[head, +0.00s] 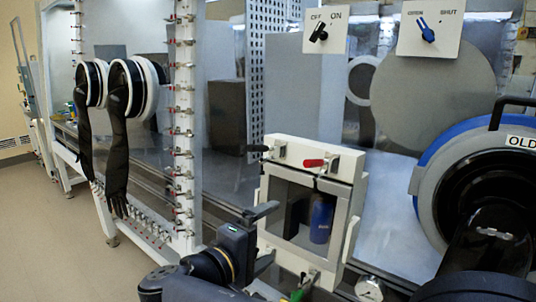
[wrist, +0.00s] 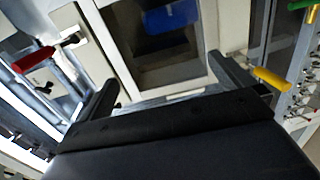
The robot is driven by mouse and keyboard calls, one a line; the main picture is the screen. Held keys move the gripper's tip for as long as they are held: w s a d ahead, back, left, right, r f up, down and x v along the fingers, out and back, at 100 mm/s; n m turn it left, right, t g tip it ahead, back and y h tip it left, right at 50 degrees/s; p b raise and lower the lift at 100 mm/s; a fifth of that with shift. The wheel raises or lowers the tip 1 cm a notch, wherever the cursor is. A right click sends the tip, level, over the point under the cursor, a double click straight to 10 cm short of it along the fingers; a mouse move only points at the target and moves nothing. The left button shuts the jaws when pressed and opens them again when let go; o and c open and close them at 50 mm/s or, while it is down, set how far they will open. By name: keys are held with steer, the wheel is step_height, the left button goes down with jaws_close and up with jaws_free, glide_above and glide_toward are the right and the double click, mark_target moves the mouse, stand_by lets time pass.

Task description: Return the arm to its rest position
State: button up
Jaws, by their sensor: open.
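My gripper (head: 262,238) is in the lower middle of the head view, in front of and a little left of a small windowed door (head: 312,204) in a pale frame. In the wrist view my gripper (wrist: 165,85) has its two dark fingers spread wide, with nothing between them. The door's window (wrist: 162,35) lies beyond the fingers. A blue container (head: 321,218) stands behind the window, and it also shows in the wrist view (wrist: 172,17). Whether the fingers touch the door frame, I cannot tell.
A yellow handle (wrist: 273,79) is close to the right finger. A blue-rimmed port labelled OLD (head: 440,150) stands at the right. Black gloves (head: 117,150) hang at the left. The floor (head: 40,230) at left is clear.

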mark_target(288, 221)
steer(key=p+x, duration=0.1)
steer(key=x, duration=0.7)
steer(key=shift+w+r, duration=0.1)
steer(key=shift+r, duration=0.05)
steer(key=shift+p+v, duration=0.6)
steer(key=shift+v, duration=0.5)
steer(key=shift+s+a, duration=0.3)
steer(key=shift+s, duration=0.05)
